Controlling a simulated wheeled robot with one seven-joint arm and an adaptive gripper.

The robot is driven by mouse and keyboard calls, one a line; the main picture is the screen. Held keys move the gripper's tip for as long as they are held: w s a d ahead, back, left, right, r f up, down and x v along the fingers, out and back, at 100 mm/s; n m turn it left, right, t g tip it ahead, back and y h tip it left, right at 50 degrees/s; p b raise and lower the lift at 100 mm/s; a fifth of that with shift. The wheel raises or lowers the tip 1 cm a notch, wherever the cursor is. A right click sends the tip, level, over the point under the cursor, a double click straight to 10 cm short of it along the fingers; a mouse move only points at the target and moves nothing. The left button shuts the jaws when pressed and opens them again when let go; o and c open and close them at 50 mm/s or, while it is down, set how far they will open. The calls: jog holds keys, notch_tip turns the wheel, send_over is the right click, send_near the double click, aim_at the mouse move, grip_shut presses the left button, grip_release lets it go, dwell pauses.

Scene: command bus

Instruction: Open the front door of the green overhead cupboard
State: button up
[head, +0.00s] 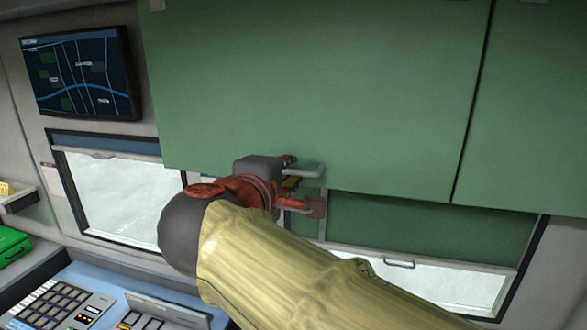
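The green overhead cupboard's front door (330,80) fills the upper middle of the head view. It looks shut, with its lower edge roughly in line with the neighbouring door. A small grey bar handle (308,169) shows at its lower edge. My gripper (303,184) is at this handle, its red and grey fingers apart, one near handle height and one below. The handle appears to lie at or between the fingers; I cannot tell whether they touch it. My yellow-sleeved arm comes from the lower right and hides part of the area below the door.
Another green door (530,100) adjoins on the right. Below is a darker green panel (430,232) over a window (450,284). A wall screen (80,73) and another window (115,195) are at left. A console with keys (60,303) stands lower left.

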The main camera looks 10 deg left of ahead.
grip_shut()
jog(key=shift+s+a, duration=0.1)
dwell(0.8)
